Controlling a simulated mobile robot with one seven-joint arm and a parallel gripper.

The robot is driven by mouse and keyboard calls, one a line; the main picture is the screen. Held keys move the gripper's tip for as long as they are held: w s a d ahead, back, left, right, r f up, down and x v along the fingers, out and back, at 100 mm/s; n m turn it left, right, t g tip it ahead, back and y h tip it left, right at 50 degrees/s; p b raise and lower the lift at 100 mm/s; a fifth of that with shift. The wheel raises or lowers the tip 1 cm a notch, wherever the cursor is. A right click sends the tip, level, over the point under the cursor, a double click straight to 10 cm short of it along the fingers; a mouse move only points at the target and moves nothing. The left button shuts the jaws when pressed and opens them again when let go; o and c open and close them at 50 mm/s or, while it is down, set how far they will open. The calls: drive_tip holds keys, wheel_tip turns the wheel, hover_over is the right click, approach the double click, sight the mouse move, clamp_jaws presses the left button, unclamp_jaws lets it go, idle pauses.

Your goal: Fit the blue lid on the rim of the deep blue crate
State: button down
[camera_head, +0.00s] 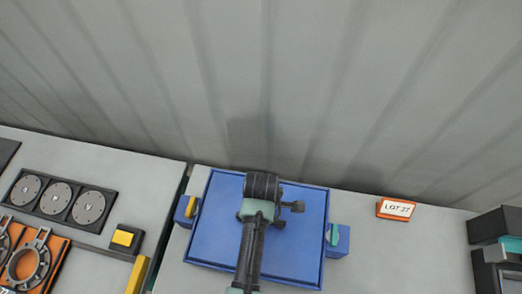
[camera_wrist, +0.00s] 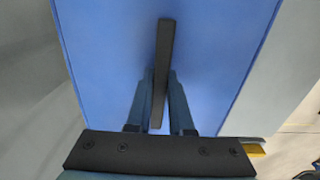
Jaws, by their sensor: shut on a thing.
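The blue lid (camera_head: 222,230) lies over the deep blue crate, whose blue side block (camera_head: 342,241) shows at the right. The lid hides the crate's inside. A yellow latch (camera_head: 190,207) shows at the left side and a teal latch (camera_head: 334,235) at the right. My gripper (camera_head: 288,207) is above the lid. In the wrist view my gripper (camera_wrist: 161,80) is shut on the dark bar handle (camera_wrist: 164,45) of the lid (camera_wrist: 100,50). I cannot tell whether the lid touches the rim all round.
A LOT 27 sign (camera_head: 396,209) stands right of the crate. Dark boxes (camera_head: 495,228) stand at the far right. A black tray with round discs (camera_head: 58,199) and an orange fixture (camera_head: 30,262) are on the left table. A ribbed grey wall (camera_head: 300,90) rises behind.

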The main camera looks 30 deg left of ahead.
idle(0.3)
drive_tip(key=c, duration=0.7)
unclamp_jaws()
drive_tip(key=shift+f, duration=0.1)
wheel_tip(320, 180, up, 13)
drive_tip(key=shift+r, duration=0.1)
